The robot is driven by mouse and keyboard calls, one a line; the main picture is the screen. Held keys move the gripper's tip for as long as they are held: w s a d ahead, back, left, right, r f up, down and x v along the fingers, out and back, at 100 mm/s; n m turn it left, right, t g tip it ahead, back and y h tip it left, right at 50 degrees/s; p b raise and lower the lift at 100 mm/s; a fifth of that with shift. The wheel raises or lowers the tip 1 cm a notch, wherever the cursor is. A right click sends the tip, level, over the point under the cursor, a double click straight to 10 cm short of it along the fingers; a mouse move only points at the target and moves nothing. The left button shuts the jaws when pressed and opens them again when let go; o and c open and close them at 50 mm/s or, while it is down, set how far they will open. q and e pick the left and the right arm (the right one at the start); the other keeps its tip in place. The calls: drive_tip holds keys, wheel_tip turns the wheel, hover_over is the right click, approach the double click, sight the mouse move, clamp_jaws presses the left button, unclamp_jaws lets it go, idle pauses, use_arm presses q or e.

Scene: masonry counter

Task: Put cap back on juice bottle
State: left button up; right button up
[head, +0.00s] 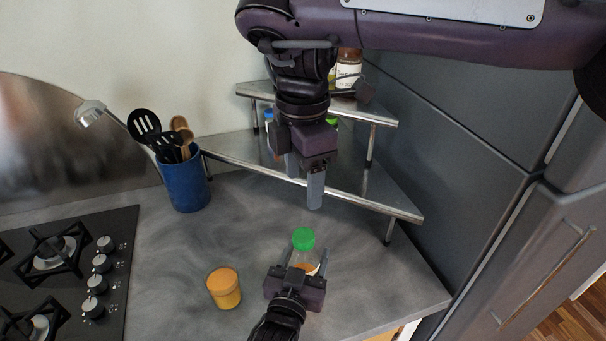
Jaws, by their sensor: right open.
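The juice bottle (307,263) is clear with orange contents and stands upright on the grey counter. The green cap (303,239) sits at its top; I cannot tell how firmly it is seated. My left gripper (304,262) comes in from below, with a finger on each side of the bottle, and appears shut on it. The gripper's body hides the lower bottle. My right gripper (303,188) is open and empty, pointing down above and behind the bottle, clear of the cap.
A glass of orange juice (223,288) stands left of the bottle. A blue utensil crock (184,182) and a gas hob (70,270) are further left. A metal corner shelf (350,190) with jars stands behind my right gripper. Counter between crock and bottle is free.

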use_arm(q)
drive_tip(key=o, duration=0.5)
drive_tip(key=shift+s+a+f, duration=0.1)
drive_tip(key=shift+s+f, duration=0.05)
drive_tip(key=shift+s, duration=0.35)
drive_tip(key=b+v, duration=0.2)
drive_tip(key=v, duration=0.4)
drive_tip(key=shift+s+a, duration=0.15)
drive_tip(key=shift+s, duration=0.2)
